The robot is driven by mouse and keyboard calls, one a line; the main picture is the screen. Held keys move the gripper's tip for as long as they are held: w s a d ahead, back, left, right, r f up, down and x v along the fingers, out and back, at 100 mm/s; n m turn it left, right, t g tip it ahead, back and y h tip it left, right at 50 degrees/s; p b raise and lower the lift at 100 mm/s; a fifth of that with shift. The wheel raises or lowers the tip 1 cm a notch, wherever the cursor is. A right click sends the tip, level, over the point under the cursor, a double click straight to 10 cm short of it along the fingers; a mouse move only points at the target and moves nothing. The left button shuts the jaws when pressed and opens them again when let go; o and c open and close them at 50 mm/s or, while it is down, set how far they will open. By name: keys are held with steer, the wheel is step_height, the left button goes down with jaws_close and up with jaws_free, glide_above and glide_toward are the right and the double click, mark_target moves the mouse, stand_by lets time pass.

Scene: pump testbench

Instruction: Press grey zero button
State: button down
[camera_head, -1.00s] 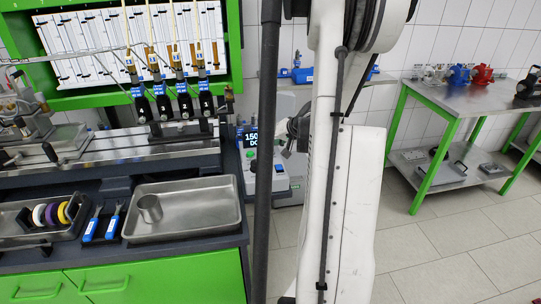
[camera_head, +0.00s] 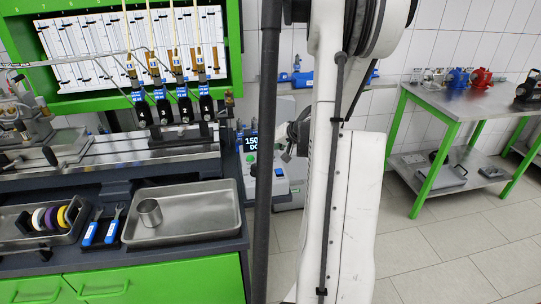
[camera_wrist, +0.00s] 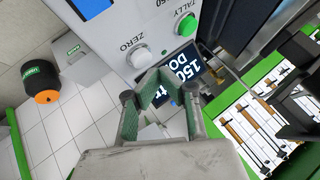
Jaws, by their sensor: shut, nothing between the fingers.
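The grey-white ZERO button (camera_wrist: 140,57) is on the light grey panel (camera_wrist: 105,35) in the wrist view, beside its "ZERO" label. A green TALLY button (camera_wrist: 187,24) is up and right of it. My gripper (camera_wrist: 162,80) is shut and empty, with its fingertips just below the ZERO button in the picture. I cannot tell the remaining gap in depth. The fingers partly cover the dark display (camera_wrist: 186,70) reading "150". In the head view the device (camera_head: 288,182) and its display (camera_head: 251,143) stand behind my arm, which hides much of the device and the gripper.
A black cylinder with an orange end (camera_wrist: 42,82) is at the left in the wrist view. In the head view, a metal tray (camera_head: 190,228) with a cup (camera_head: 149,212) lies on the left bench. A green-legged table (camera_head: 455,112) with pumps stands at the right; floor between is clear.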

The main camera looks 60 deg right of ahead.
mark_target(271, 155)
steer(key=shift+f, duration=0.1)
stand_by(0.3)
steer(key=shift+f+b, duration=0.35)
steer(key=shift+b, duration=0.2)
steer(key=shift+f+b, duration=0.5)
stand_by(0.6)
steer(key=shift+r, duration=0.15)
stand_by(0.3)
steer(key=shift+r+p, duration=0.5)
steer(key=shift+r, duration=0.3)
steer(key=shift+r, duration=0.1)
steer(key=shift+r+p, duration=1.4)
steer(key=shift+r, duration=1.05)
